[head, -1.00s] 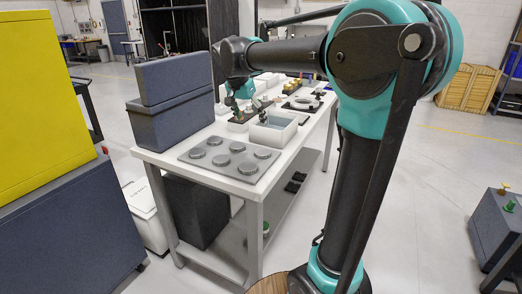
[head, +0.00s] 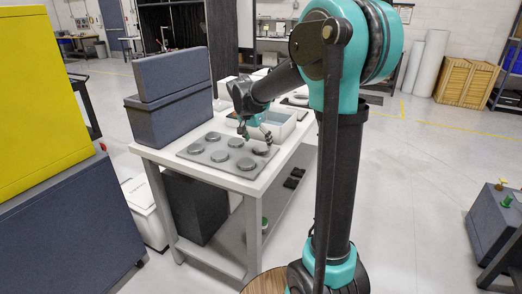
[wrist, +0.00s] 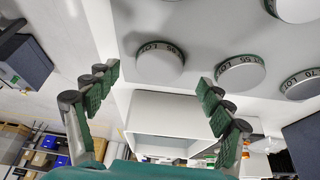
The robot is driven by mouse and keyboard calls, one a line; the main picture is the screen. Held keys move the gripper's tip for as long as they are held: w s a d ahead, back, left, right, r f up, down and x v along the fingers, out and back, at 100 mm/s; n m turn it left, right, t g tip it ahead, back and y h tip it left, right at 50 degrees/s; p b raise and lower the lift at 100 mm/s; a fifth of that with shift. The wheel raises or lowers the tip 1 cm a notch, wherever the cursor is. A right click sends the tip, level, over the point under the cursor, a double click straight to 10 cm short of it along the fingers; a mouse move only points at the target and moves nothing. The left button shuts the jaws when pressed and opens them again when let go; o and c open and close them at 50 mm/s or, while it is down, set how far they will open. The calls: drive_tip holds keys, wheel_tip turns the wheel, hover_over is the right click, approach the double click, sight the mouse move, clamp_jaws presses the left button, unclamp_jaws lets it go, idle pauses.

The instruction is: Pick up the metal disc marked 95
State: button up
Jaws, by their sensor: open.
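Several round metal discs stand in rows on a flat grey plate (head: 226,168) at the near end of the white table. In the wrist view, one disc (wrist: 160,65) lies between my spread fingers in the picture. Its rim lettering appears upside down and may read LOT 95, but is too small to be sure. A second disc (wrist: 240,75) and a third disc (wrist: 302,84) sit to its right, also lettered. My gripper (wrist: 159,78) is open and empty, apart from the discs. In the head view my gripper (head: 250,136) is over the plate's back right corner.
An open light-grey bin (head: 284,126) stands just behind the plate and also shows in the wrist view (wrist: 165,120). A dark lidded box (head: 170,118) stands at the table's left edge. A yellow-topped cabinet (head: 45,90) is at far left.

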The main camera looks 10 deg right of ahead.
sight(261, 149)
drive_tip(key=shift+x, duration=1.45)
drive_tip(key=shift+c, duration=0.4)
drive_tip(key=c, duration=1.3)
drive_tip(key=shift+o, duration=0.2)
drive_tip(key=shift+r, duration=0.15)
